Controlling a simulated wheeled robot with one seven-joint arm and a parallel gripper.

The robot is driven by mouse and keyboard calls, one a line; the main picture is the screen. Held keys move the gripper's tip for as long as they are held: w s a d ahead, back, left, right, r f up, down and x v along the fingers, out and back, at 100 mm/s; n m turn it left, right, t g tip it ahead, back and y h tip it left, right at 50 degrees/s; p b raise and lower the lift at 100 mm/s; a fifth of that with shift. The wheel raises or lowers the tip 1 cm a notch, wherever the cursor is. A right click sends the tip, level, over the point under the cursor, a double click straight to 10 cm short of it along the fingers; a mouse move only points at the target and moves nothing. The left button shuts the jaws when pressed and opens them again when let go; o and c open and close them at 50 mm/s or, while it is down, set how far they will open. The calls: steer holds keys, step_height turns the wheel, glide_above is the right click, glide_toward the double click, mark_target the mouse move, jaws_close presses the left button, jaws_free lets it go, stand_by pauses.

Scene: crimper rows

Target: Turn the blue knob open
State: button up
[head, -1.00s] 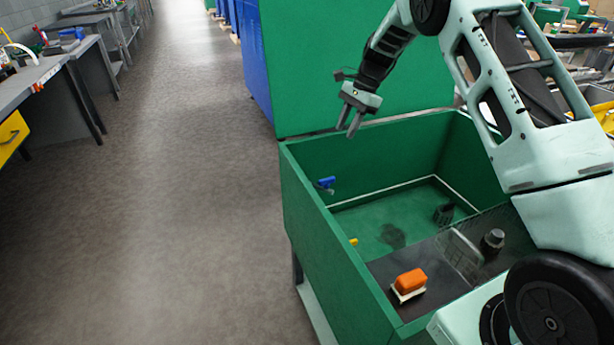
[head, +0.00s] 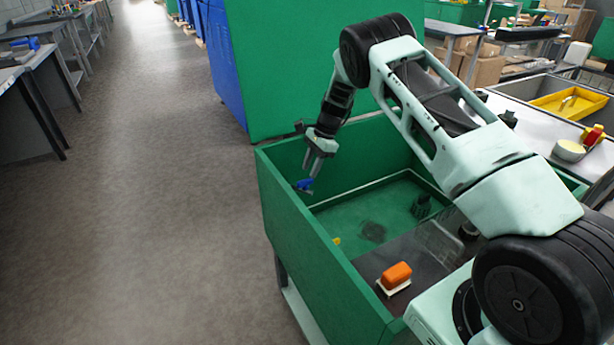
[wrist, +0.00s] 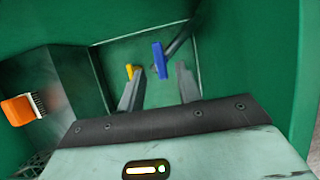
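The blue knob (head: 304,185) sits on the inner left wall of the green bin (head: 320,245), near its far end. In the wrist view the blue knob (wrist: 159,60) shows as an upright blue bar on a dark stem, between and beyond the two fingertips. My gripper (head: 316,173) is just above the knob in the head view and points down at it. In the wrist view my gripper (wrist: 155,85) is open, with a clear gap between its fingers. I cannot tell whether a finger touches the knob.
A small yellow knob (head: 337,241) is on the same wall, nearer me; it also shows in the wrist view (wrist: 130,71). An orange brush (head: 396,277) lies on the bin's dark shelf. A tall green panel (head: 300,65) stands behind the bin.

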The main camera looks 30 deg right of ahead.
mark_target(305, 180)
steer(key=shift+x, duration=2)
jaws_close()
